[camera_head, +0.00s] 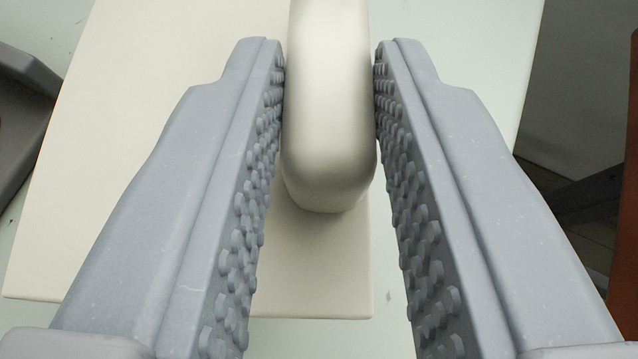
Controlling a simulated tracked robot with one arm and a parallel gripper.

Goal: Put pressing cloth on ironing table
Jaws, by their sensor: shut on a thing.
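A flat cream panel (120,190) lies on the pale surface, under and left of the held piece. A dark grey object (25,110) is at the left edge. Beyond the pale surface's right edge is a dark area with a brownish upright part (632,110).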

